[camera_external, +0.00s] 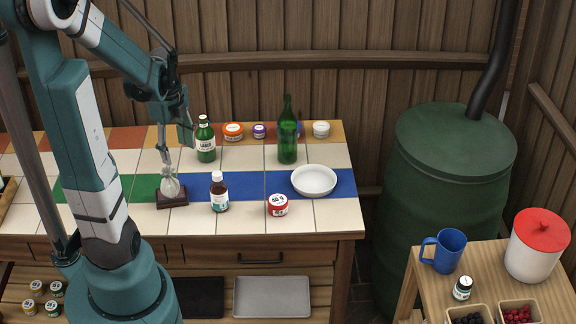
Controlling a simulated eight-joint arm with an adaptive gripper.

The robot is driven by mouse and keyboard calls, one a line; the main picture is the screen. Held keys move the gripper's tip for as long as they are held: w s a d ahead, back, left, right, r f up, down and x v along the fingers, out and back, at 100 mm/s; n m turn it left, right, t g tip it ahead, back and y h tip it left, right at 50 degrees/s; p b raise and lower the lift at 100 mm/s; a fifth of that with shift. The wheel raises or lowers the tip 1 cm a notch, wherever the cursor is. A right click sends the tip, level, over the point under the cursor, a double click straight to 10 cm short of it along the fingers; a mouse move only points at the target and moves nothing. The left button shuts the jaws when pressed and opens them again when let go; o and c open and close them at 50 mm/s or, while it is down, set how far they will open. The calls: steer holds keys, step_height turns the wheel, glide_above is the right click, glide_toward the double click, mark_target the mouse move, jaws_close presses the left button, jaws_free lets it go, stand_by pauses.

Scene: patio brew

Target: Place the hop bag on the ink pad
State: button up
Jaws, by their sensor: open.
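The hop bag (170,186) is a small, pale, see-through bag with a gathered neck. It stands upright on a dark brown block that looks like the ink pad (172,201), on the tiled table at left of centre. My gripper (176,148) is open and points down just above the bag's neck. The bag looks free of the fingers, though the small gap between them is hard to judge. The top face of the pad is mostly hidden by the bag.
Green bottles (205,140) (288,135) and several small jars stand behind. A side table (490,285) holds a blue mug (444,250).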

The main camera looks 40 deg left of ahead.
steer(key=d+r+n+t, duration=0.2)
steer(key=d+r+n, duration=0.3)
steer(key=d, duration=0.4)
steer(key=w+d+r+n+t, duration=0.1)
steer(key=d+r+n, duration=0.3)
steer(key=d, duration=0.4)
steer(key=d+r+n+t, duration=0.3)
steer(key=d+r+n, duration=0.2)
steer(key=d, duration=0.4)
steer(key=shift+w+d+r+n+h, duration=0.15)
steer(key=shift+d+r+n+h, duration=0.2)
steer(key=shift+n, duration=0.55)
